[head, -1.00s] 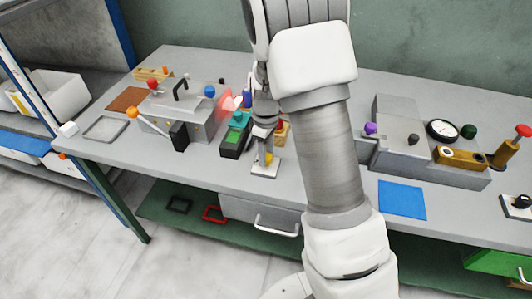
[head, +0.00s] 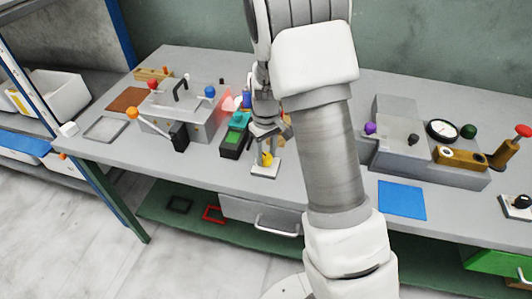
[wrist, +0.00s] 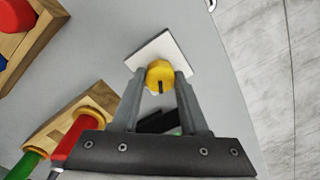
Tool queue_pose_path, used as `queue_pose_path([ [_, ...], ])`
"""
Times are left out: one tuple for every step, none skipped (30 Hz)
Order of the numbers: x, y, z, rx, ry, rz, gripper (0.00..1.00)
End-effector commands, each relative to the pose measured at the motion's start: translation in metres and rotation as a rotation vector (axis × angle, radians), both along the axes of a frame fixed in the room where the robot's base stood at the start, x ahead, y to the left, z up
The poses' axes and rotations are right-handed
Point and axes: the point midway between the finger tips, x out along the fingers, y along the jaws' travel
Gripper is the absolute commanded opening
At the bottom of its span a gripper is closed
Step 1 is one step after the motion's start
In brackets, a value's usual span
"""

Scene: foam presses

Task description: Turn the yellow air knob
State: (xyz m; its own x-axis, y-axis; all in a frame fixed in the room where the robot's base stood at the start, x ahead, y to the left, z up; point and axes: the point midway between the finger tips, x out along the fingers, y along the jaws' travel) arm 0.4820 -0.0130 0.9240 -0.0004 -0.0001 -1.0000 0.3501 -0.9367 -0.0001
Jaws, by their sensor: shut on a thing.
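The yellow air knob (head: 267,160) stands on a small white square plate (head: 265,170) near the front edge of the bench. In the wrist view the knob (wrist: 160,73) has a dark slot on its face and sits between my two grey fingers. The plate (wrist: 166,47) shows behind it, turned at an angle. My gripper (head: 267,153) points down over the plate and is shut on the knob. Its fingertips also show in the wrist view (wrist: 160,84), one on each side of the knob.
A black box with a green top (head: 234,137) stands close left of the knob. A press with coloured knobs (head: 185,115) is further left. A wooden block with red and green handles (wrist: 95,105) lies near my fingers. A blue mat (head: 401,199) is to the right.

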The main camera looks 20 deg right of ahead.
Motion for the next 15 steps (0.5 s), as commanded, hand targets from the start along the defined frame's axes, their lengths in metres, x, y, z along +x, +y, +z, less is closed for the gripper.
queue_pose_path([
  [0.0004, 0.0000, 0.0010, -0.001, -0.001, -0.043, 0.00],
  [0.0004, 0.0000, 0.0011, -0.001, -0.001, -0.071, 0.00],
  [0.0005, -0.0001, 0.0011, -0.001, -0.001, -0.109, 0.00],
  [0.0005, -0.0001, 0.0012, -0.001, -0.001, -0.137, 0.00],
  [0.0005, -0.0001, 0.0012, -0.001, -0.001, -0.166, 0.00],
  [0.0005, -0.0001, 0.0013, -0.001, -0.001, -0.204, 0.00],
  [0.0005, -0.0001, 0.0013, -0.001, -0.001, -0.232, 0.00],
  [0.0005, -0.0001, 0.0013, -0.001, -0.001, -0.261, 0.00],
  [0.0004, 0.0000, 0.0013, 0.000, -0.001, -0.299, 0.00],
  [0.0004, 0.0000, 0.0014, 0.000, -0.001, -0.328, 0.00],
  [0.0004, 0.0000, 0.0014, 0.000, -0.001, -0.357, 0.00],
  [0.0004, 0.0000, 0.0014, 0.000, -0.001, -0.395, 0.00],
  [0.0004, 0.0000, 0.0014, 0.000, -0.001, -0.424, 0.00],
  [0.0003, 0.0000, 0.0014, 0.000, -0.001, -0.453, 0.00],
  [0.0004, -0.0001, 0.0014, 0.000, -0.001, -0.490, 0.00],
])
